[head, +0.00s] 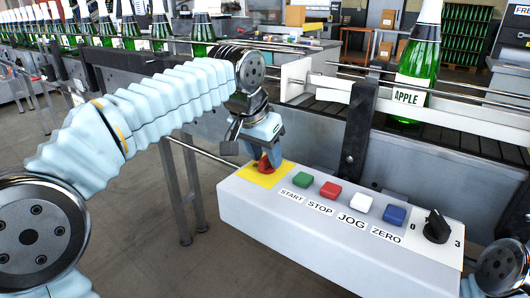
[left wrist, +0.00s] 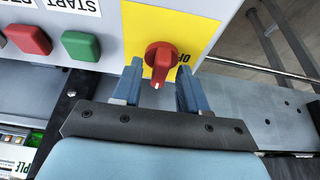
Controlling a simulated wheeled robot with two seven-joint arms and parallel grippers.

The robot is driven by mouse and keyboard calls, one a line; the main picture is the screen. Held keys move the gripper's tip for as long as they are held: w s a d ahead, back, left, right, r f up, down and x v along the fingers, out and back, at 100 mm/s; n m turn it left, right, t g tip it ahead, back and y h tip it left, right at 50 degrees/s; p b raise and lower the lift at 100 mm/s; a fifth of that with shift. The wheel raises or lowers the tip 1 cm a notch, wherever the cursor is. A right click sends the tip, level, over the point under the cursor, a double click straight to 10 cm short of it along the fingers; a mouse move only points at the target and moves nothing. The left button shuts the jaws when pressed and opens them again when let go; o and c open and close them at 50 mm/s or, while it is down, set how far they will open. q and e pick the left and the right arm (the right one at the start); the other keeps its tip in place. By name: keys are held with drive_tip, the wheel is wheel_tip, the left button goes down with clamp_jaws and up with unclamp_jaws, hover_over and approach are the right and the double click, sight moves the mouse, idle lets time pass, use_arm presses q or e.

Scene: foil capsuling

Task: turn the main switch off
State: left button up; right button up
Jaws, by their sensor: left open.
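The main switch is a red rotary knob (left wrist: 161,58) on a yellow plate (left wrist: 190,18) at the left end of the grey control box (head: 335,235). In the left wrist view its white mark points toward my gripper, and part of the word "OFF" shows beside it. My left gripper (left wrist: 156,84) is open, with one blue finger on each side of the knob's lower part; I cannot tell whether they touch it. In the head view the left gripper (head: 262,152) reaches down over the knob (head: 265,163) and partly hides it. My right gripper is not in view.
Green START (head: 302,179), red STOP (head: 330,191), white JOG (head: 361,202) and blue ZERO (head: 394,214) buttons line the box, with a black selector (head: 436,226) at the right end. Behind it is a conveyor with bottles (head: 417,60). A dark post (head: 357,130) stands behind the box.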

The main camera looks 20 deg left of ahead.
use_arm(q)
drive_tip(key=shift+c, duration=0.3)
clamp_jaws()
drive_tip(key=shift+n, duration=0.3)
drive_tip(key=n+y, duration=0.2)
drive_tip(key=n, duration=0.2)
drive_tip(key=shift+d, duration=0.2)
drive_tip(key=n, duration=0.2)
drive_tip(key=n+y, duration=0.1)
drive_tip(key=n, duration=0.1)
drive_tip(key=shift+d+n+y, duration=0.1)
drive_tip(key=shift+n+y, duration=0.2)
drive_tip(key=shift+n, duration=0.1)
drive_tip(key=n, duration=0.2)
drive_tip(key=n+g+y, duration=0.1)
drive_tip(key=n, duration=0.1)
drive_tip(key=shift+w+d+n, duration=0.1)
drive_tip(key=shift+w+n, duration=0.05)
drive_tip(key=shift+n, duration=0.15)
drive_tip(key=shift+n+g+y, duration=0.6)
drive_tip(key=shift+n+g, duration=0.2)
drive_tip(key=shift+n, duration=1.1)
